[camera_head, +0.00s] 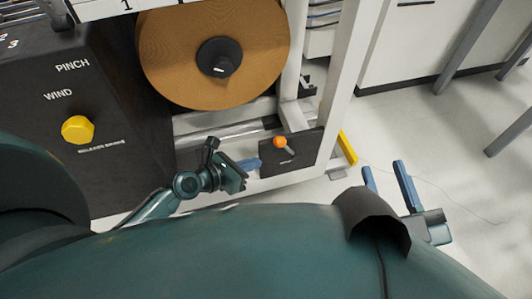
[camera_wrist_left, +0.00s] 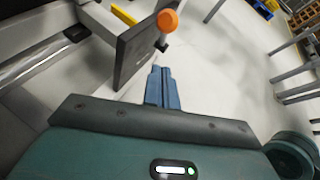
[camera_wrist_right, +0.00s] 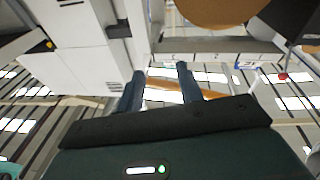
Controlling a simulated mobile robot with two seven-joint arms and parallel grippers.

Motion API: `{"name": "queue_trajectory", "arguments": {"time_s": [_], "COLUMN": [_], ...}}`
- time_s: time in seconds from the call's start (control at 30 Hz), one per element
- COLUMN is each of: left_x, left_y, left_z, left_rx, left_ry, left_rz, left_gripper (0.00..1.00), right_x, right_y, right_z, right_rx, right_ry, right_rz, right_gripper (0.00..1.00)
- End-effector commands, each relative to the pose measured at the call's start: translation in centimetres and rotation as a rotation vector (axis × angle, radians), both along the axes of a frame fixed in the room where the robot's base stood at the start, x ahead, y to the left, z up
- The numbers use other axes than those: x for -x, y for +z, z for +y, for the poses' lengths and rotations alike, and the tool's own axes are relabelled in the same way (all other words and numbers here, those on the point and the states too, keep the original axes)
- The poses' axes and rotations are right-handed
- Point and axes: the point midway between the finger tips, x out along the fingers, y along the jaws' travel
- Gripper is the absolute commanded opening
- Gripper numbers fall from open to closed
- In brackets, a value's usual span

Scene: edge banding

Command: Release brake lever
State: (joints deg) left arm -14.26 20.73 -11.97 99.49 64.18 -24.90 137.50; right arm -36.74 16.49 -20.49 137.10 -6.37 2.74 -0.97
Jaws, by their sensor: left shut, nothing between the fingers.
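The brake lever (camera_head: 287,148) has an orange ball knob on a short grey stem and stands on a dark plate (camera_head: 276,162) at the machine's lower frame. In the left wrist view the orange knob (camera_wrist_left: 167,20) is beyond the fingertips, slightly right of them. My left gripper (camera_head: 257,164) has its blue fingers together and empty. It is just left of the lever and looks apart from it; the fingers show together in the left wrist view (camera_wrist_left: 161,72). My right gripper (camera_head: 385,165) is open and empty, right of the machine, with its fingers apart in the right wrist view (camera_wrist_right: 160,75).
A large brown roll (camera_head: 180,55) hangs above the lever. A black control panel (camera_head: 35,105) with a yellow knob (camera_head: 78,129) is at the left. A white frame post (camera_head: 343,80) rises right of the lever. Open floor (camera_head: 440,130) lies further right, with grey table legs.

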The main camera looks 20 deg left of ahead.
Motion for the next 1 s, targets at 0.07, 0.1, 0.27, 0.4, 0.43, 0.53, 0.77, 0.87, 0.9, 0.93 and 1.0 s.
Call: {"name": "queue_trajectory", "arguments": {"time_s": [0.07, 0.1, 0.27, 0.4, 0.43, 0.53, 0.77, 0.87, 0.9, 0.93, 1.0], "left_x": [-1.4, -1.9, -3.8, -4.6, -4.7, -4.8, -4.8, -4.8, -4.8, -4.8, -4.8], "left_y": [-1.0, -1.1, 0.0, 0.3, 0.4, 0.5, 0.5, 0.6, 0.6, 0.7, 0.9], "left_z": [-0.9, -1.3, -2.2, -2.6, -2.6, -2.6, -2.6, -2.6, -2.5, -2.5, -2.3], "left_rx": [0.002, 0.001, 0.001, -0.001, 0.000, 0.000, 0.000, -0.002, -0.004, -0.006, -0.012], "left_ry": [0.000, -0.001, -0.001, 0.000, 0.000, 0.000, 0.000, 0.000, 0.000, 0.001, 0.000], "left_rz": [-0.002, -0.003, -0.002, -0.001, 0.001, 0.002, 0.001, 0.002, 0.004, 0.005, 0.009], "left_gripper": [0.00, 0.00, 0.00, 0.00, 0.00, 0.00, 0.00, 0.00, 0.00, 0.00, 0.00], "right_x": [0.0, 0.0, -0.1, -0.1, -0.1, -0.1, -0.1, -0.1, -0.1, 0.0, -0.1], "right_y": [-0.7, -0.4, 0.5, 0.5, 0.5, 0.6, 0.7, 0.8, 1.0, 1.1, 1.5], "right_z": [0.2, 0.2, 0.4, 0.4, 0.4, 0.4, 0.4, 0.4, 0.4, 0.4, 0.4], "right_rx": [-0.018, -0.027, -0.043, -0.047, -0.047, -0.047, -0.048, -0.047, -0.045, -0.043, -0.034], "right_ry": [0.007, 0.010, 0.019, 0.022, 0.022, 0.023, 0.024, 0.024, 0.024, 0.022, 0.021], "right_rz": [0.006, 0.002, -0.013, -0.012, -0.013, -0.013, -0.014, -0.016, -0.017, -0.018, -0.021], "right_gripper": [0.36, 0.36, 0.36, 0.36, 0.36, 0.36, 0.36, 0.36, 0.36, 0.36, 0.36]}}
